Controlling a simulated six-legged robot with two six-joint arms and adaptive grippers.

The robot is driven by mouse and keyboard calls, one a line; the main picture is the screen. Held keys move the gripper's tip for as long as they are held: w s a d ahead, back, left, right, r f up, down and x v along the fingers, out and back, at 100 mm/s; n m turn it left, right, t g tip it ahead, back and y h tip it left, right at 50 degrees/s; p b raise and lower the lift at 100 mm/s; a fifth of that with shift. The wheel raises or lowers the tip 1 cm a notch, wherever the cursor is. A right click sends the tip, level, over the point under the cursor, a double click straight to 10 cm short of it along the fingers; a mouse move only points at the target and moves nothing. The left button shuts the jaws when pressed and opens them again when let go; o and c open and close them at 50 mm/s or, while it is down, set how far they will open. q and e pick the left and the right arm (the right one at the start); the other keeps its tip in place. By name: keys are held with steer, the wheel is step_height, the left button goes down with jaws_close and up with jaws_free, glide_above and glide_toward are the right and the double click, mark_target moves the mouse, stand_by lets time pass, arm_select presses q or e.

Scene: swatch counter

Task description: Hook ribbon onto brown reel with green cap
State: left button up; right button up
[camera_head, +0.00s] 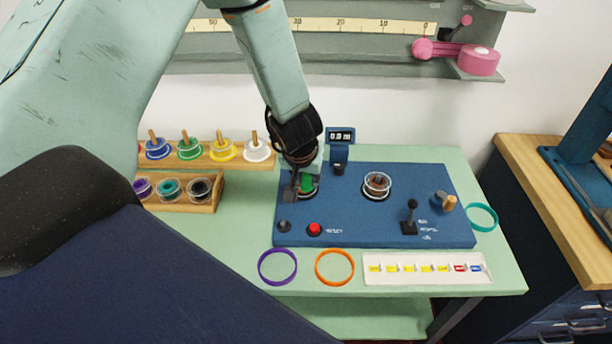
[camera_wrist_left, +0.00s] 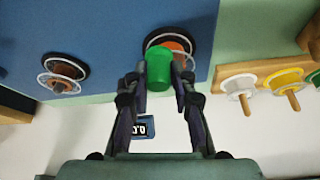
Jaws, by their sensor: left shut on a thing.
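My left gripper (camera_head: 304,184) is shut on a green cap (camera_head: 307,181), low over the left part of the blue machine (camera_head: 345,215). In the left wrist view the green cap (camera_wrist_left: 160,68) sits between the two fingertips (camera_wrist_left: 160,88). I cannot make out a ribbon. My right gripper is not in view.
A small display (camera_head: 341,135) stands behind the reels. A red button (camera_head: 314,229), a black lever (camera_head: 410,218) and a wooden-ended knob (camera_head: 448,203) are on the machine. Purple (camera_head: 277,267), orange (camera_head: 334,267) and teal (camera_head: 482,217) rings lie around it. Wooden spool racks (camera_head: 207,165) stand left.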

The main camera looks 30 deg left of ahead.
arm_select(q)
steer(key=shift+s+d+f, duration=0.2)
steer(key=shift+s+f, duration=0.15)
steer(key=shift+f, duration=0.1)
steer(key=shift+c, duration=0.5)
stand_by(0.3)
steer(key=r+p, duration=0.1)
steer(key=p, duration=0.1)
steer(key=shift+w+a+r+p, duration=0.15)
steer(key=shift+w+r+p, duration=0.2)
steer(key=shift+r, duration=0.05)
jaws_close()
step_height(320, 180, up, 2)
steer(key=shift+s+r+p, duration=0.1)
steer(key=shift+r+p, duration=0.15)
steer(key=shift+p, duration=0.85)
steer(key=shift+r+p, duration=0.3)
steer(key=shift+p, duration=0.05)
steer(key=shift+w+r+p, duration=0.15)
steer(key=shift+w+p, duration=0.05)
steer(key=shift+p, duration=0.1)
